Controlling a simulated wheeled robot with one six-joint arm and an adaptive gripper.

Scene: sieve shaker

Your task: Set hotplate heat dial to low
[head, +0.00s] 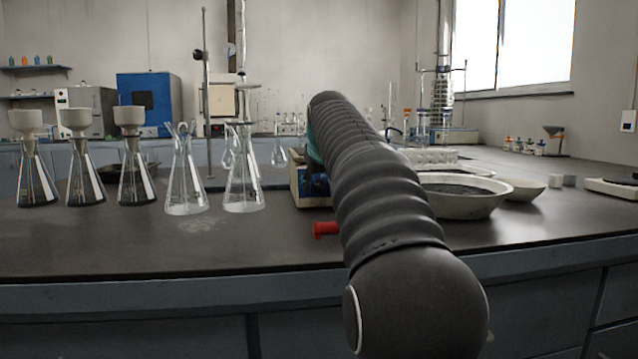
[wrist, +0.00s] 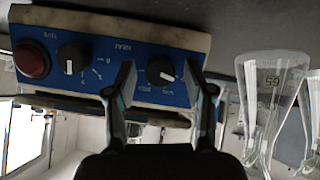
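The hotplate's blue control panel (wrist: 110,72) fills the upper left of the wrist view, seen upside down. A black dial (wrist: 160,68) with a white mark sits at its right, with small labels around it; this appears to be the heat dial. Its mark points to the lower right. My gripper (wrist: 163,63) is open, its fingertips on either side of this dial; contact cannot be told. A second black dial (wrist: 72,57) and a red round button (wrist: 32,61) sit further left. In the head view the hotplate (head: 298,178) is partly hidden by my arm, and my gripper is hidden.
Several glass flasks (head: 244,190) stand left of the hotplate; one shows beside the panel in the wrist view (wrist: 268,100). A red piece (head: 325,229) lies near the bench front (head: 230,250). A wide bowl (head: 480,203) stands right of my arm. The front bench strip is mostly clear.

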